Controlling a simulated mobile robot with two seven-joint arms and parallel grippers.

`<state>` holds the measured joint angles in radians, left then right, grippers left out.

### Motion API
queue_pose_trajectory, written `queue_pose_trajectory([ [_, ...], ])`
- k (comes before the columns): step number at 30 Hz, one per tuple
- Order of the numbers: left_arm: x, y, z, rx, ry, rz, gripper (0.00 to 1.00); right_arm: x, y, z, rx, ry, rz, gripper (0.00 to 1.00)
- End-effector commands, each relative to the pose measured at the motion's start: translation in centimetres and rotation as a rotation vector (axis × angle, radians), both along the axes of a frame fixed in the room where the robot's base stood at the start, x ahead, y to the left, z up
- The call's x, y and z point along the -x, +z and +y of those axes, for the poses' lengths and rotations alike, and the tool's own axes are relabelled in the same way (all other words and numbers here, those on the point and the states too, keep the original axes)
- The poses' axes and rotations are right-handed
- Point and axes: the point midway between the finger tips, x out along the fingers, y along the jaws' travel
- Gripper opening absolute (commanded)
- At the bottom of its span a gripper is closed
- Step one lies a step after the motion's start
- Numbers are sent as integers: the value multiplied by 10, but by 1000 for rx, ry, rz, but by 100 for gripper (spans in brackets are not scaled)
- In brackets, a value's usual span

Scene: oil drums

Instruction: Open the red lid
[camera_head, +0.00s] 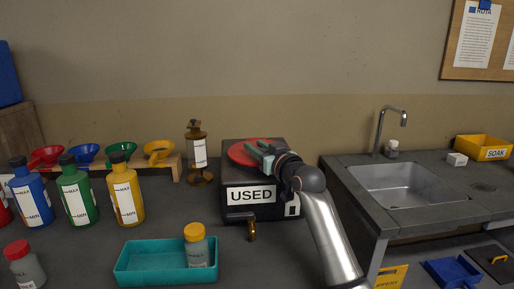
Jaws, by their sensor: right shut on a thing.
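The red lid (243,153) is a round disc on top of the dark box labelled USED (236,180), near the middle of the camera_head view. It looks nearly flat, and its right part is hidden by my gripper. My right gripper (261,150) reaches in from the lower right and is shut on the red lid at its right side. My left gripper is not in view. A small brass tap (252,231) sticks out of the front of the box.
Left of the box stands a brass and white device (198,155). A teal tray (140,272) holding a yellow-capped bottle (196,247) lies in front. Coloured bottles and funnels fill the left. A sink (405,187) is at the right. Some bare counter lies around the tray.

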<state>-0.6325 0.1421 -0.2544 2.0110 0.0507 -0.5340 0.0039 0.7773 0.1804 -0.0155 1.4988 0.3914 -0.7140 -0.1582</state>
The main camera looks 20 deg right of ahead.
Motion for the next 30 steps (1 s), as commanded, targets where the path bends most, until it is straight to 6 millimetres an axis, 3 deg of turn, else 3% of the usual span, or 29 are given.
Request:
queue_pose_trajectory([
  [30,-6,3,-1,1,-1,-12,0,0,-1,0,0,0,3,0],
])
